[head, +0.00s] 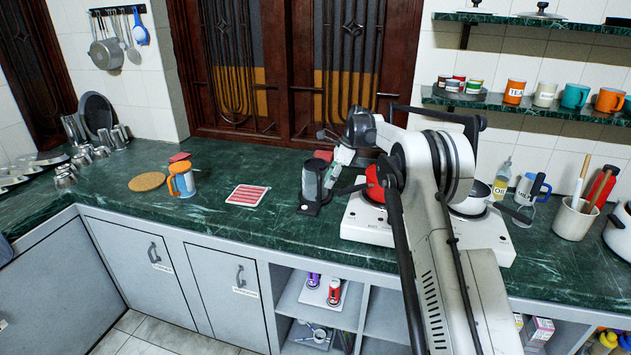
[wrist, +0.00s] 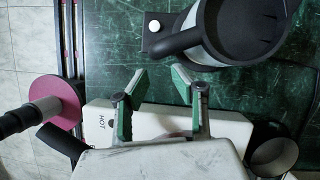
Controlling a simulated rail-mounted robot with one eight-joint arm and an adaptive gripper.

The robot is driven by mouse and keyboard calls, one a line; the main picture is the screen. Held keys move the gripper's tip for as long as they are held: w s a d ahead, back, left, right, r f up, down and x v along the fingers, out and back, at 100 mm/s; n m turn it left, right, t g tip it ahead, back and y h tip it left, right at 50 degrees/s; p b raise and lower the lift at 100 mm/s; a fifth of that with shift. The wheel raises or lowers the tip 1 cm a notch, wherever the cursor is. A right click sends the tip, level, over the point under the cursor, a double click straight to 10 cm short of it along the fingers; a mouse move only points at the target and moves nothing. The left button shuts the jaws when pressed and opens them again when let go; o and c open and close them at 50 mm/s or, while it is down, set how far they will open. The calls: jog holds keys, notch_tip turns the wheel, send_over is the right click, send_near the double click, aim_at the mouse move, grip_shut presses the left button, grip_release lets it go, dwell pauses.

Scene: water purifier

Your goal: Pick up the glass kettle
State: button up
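The kettle (head: 310,180) is a dark, see-through vessel with a black handle, upright on a black base on the green counter, left of the stove. In the wrist view, the kettle (wrist: 238,30) fills the upper right, with its black handle pointing left toward my fingers. My gripper (head: 335,182) is just right of the kettle in the head view. In the wrist view, my gripper (wrist: 161,77) has its two green-padded fingers spread apart, with only counter visible between them. The fingertips are below the handle in that picture and appear apart from it.
The white stove (head: 370,222) is right of the kettle, with a red pot (head: 374,184) on it. A red-and-white mat (head: 247,195) and an orange-handled jug (head: 182,180) are to the left. Counter between jug and mat is clear.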

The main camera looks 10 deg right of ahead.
aim_at(320, 193)
jog(key=shift+a+x, duration=0.25)
jog(key=shift+x, duration=1.45)
jog(key=shift+a+x, duration=0.25)
jog(key=shift+x, duration=1.45)
jog(key=shift+w+r, duration=0.1)
jog(key=shift+r, duration=0.1)
grip_shut()
